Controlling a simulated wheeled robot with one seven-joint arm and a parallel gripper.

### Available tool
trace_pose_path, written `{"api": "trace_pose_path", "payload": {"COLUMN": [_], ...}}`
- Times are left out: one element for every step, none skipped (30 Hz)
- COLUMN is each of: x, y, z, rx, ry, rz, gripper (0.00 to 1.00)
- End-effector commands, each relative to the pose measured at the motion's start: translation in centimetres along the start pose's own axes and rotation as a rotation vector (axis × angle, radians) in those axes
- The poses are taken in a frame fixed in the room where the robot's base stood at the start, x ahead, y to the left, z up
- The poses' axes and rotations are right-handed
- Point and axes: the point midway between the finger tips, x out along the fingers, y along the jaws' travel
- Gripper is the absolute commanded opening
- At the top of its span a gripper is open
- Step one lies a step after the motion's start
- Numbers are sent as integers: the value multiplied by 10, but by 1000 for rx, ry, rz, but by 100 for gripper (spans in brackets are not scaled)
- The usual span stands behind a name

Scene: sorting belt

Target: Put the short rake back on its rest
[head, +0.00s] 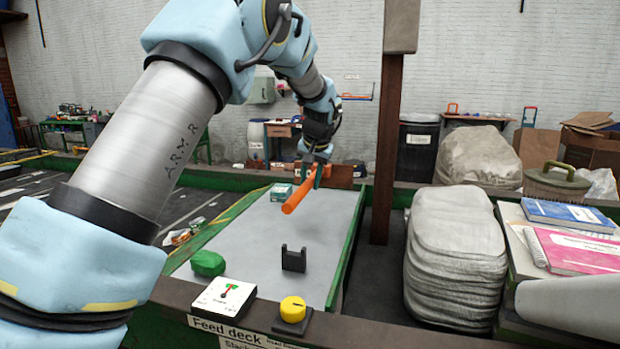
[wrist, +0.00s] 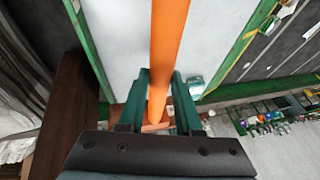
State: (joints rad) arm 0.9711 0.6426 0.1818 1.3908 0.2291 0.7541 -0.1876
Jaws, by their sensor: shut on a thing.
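The short rake (head: 299,194) is an orange bar in my gripper (head: 314,172), raised over the far part of the grey deck. Its near end points toward the front left in the head view. In the wrist view the orange handle (wrist: 168,45) runs between the two teal fingers of my gripper (wrist: 160,98), which is shut on it. A thin orange crosspiece shows near the finger bases. The rest, probably the black U-shaped holder (head: 293,262), stands on the deck, nearer the front than the rake. Nothing lies in its notch.
A green lump (head: 207,263) lies at the deck's front left. A small box (head: 281,192) stands at the far end. A brown post (head: 387,150) rises at the right.

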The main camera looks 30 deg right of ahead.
Motion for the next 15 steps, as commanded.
{"api": "trace_pose_path", "payload": {"x": [7, 9, 13, 16, 18, 21, 24, 26, 30, 32, 35, 38, 41, 43, 46], "y": [2, 2, 3, 4, 5, 6, 6, 7, 8, 9, 9, 10, 11, 12, 13], "z": [2, 4, 5, 6, 7, 9, 10, 11, 12, 13, 14, 16, 17, 18, 19], "rx": [0, 0, 0, 0, 0, 0, 0, 0, 0, 0, 0, 0, 0, 0, 0], "ry": [2, 2, 2, 1, 1, 1, 1, 1, 0, 0, 0, 1, 1, 1, 1], "rz": [0, 0, 0, 0, 0, 0, 0, -1, -1, -1, -1, -1, 0, 0, 0], "gripper": [0, 0, 0, 0, 0, 0, 0, 0, 0, 0, 0, 0, 0, 0, 0]}}
